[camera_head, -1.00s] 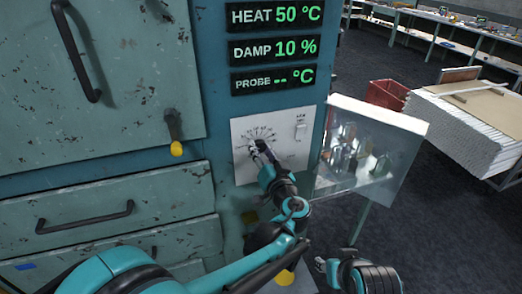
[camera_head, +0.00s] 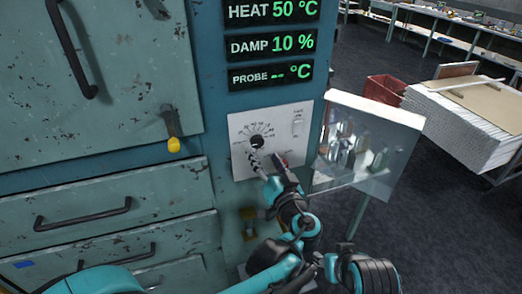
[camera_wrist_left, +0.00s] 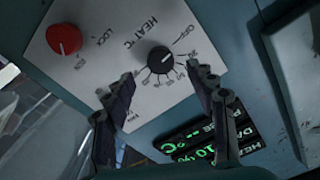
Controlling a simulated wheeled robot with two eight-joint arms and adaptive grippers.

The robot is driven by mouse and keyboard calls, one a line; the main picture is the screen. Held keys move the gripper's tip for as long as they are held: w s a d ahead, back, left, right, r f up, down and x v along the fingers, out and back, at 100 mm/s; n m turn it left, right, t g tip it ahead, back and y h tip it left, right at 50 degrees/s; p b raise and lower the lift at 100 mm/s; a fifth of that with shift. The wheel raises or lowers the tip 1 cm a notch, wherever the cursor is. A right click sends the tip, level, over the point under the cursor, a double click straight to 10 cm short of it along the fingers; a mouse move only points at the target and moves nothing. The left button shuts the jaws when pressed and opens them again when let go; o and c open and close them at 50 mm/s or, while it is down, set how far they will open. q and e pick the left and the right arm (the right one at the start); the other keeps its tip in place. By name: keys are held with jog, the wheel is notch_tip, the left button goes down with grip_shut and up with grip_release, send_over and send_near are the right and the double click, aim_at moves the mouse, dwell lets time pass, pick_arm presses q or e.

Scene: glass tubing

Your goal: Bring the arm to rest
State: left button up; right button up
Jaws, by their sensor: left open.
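The white control panel (camera_head: 243,172) is on the blue cabinet front, with a black dial knob (camera_head: 257,142) that has a scale around it. In the left wrist view the black knob (camera_wrist_left: 160,59) is labelled HEAT °C, and a red knob (camera_wrist_left: 64,40) is marked LOCK. My left gripper (camera_head: 269,161) is open in front of the panel's lower part, its fingers apart and nothing between them. In the left wrist view the left gripper (camera_wrist_left: 163,78) has a finger on each side, apart from the black knob. No right gripper fingers can be made out.
The display (camera_head: 272,43) reads HEAT 50 °C, DAMP 10 %, PROBE blank. A clear panel (camera_head: 400,150) with glassware behind it stands right of the controls. The yellow-tipped lever (camera_head: 173,144) and drawer handles (camera_head: 84,219) jut out at left. A pale stack (camera_head: 450,130) is at right.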

pick_arm(q)
jog(key=shift+s+d, duration=0.2)
jog(key=shift+s, duration=0.4)
jog(key=s+a+f+n+g, duration=0.1)
jog(key=s+a+f+g, duration=0.25)
jog(key=a, duration=0.55)
jog(key=s+a+f+g, duration=0.3)
jog(key=a+f, duration=0.1)
jog(key=a, duration=0.4)
jog(key=s+a+f+g+h+b, duration=0.1)
jog(key=s+f+h, duration=0.1)
jog(key=s+f, duration=0.2)
jog(key=s+a+f+n+g+h, duration=0.1)
jog(key=s+a+f+g+h, duration=0.1)
jog(key=s, duration=0.8)
jog(key=shift+s+f+h+b, duration=0.2)
jog(key=shift+f+h+b, duration=0.15)
jog(key=shift+f+h, duration=0.55)
